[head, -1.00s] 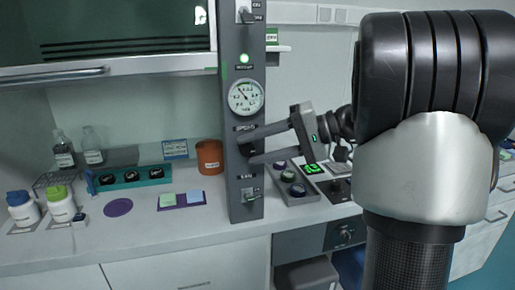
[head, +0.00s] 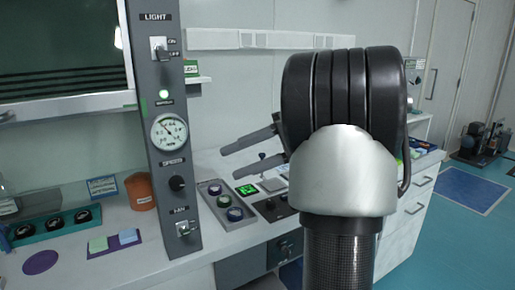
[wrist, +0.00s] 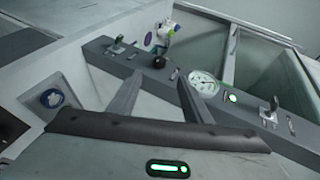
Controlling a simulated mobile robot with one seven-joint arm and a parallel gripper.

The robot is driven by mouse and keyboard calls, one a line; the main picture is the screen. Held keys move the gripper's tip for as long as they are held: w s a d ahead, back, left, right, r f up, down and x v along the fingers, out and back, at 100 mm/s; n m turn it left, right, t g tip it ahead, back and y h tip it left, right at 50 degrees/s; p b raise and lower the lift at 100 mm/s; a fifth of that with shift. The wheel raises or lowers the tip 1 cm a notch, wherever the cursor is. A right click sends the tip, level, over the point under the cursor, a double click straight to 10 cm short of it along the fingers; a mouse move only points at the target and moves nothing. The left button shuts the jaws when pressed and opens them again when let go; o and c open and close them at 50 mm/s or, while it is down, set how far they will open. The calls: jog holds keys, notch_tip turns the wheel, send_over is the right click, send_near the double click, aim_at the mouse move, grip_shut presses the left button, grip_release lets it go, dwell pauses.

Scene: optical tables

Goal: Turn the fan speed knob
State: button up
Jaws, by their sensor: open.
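The fan speed knob (head: 177,183) is a black round knob on the tall grey control panel (head: 150,110), under the SPEED label and the round gauge (head: 169,132). In the wrist view the knob (wrist: 158,62) stands out from the panel, beyond my fingers and between them. My gripper (head: 222,162) is open and empty, to the right of the panel and apart from it. In the wrist view its two fingers (wrist: 158,98) are spread wide. Nothing hides the knob in either view.
The light switch (head: 158,47) is above the gauge and the fan switch (head: 183,229) below the knob. An orange pot (head: 139,191) stands left of the panel.

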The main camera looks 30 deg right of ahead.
jog(key=v, duration=0.4)
jog(key=shift+s+d, duration=0.1)
jog(key=shift+p, duration=0.3)
